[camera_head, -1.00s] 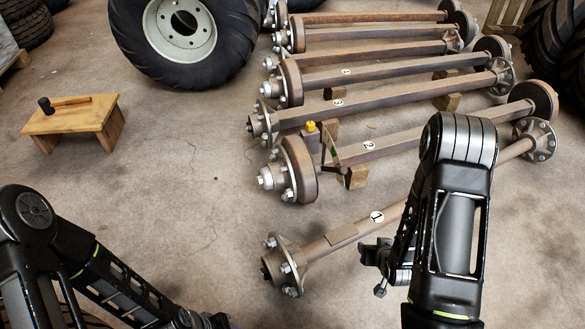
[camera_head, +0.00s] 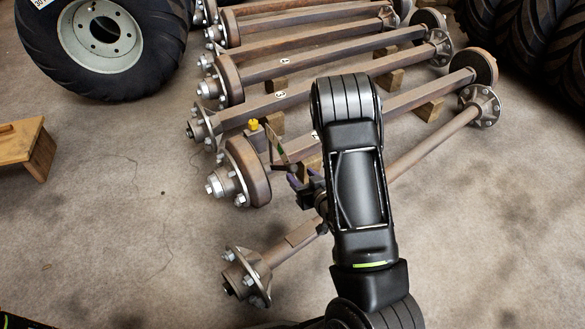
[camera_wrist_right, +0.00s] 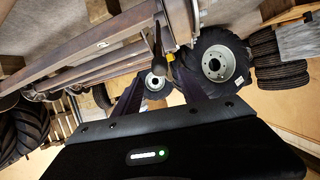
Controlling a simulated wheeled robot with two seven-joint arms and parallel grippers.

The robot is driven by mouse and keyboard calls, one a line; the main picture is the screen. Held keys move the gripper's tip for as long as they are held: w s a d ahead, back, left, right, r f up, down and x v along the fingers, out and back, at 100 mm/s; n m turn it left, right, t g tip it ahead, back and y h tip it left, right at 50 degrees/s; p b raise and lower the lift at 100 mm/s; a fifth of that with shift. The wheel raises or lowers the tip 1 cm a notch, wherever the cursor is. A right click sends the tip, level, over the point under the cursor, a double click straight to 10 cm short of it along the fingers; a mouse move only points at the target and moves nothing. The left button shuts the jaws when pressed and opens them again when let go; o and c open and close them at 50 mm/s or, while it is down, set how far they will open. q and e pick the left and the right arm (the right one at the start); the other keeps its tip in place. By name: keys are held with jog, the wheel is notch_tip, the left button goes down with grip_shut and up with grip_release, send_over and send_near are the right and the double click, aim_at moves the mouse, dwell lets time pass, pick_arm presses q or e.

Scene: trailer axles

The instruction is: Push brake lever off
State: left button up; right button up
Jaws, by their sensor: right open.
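In the right wrist view the lever's dark end (camera_wrist_right: 155,45) hangs ahead of the gap between the open fingers (camera_wrist_right: 160,95). I cannot tell whether a finger touches it. My right arm hides part of axle 2. My left gripper is out of view.
Axle 1 (camera_head: 300,236) lies in front, partly under my right arm. Several more axles lie behind on wooden blocks (camera_head: 428,108). A large tyre (camera_head: 100,45) stands at the back left, and a wooden stool (camera_head: 25,145) at the left.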

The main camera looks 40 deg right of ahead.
aim_at(295, 169)
jog(key=b+x, duration=0.1)
jog(key=x, duration=0.6)
jog(key=shift+b, duration=0.3)
jog(key=shift+s, duration=0.1)
jog(key=shift+c, duration=0.3)
grip_shut()
dwell(0.6)
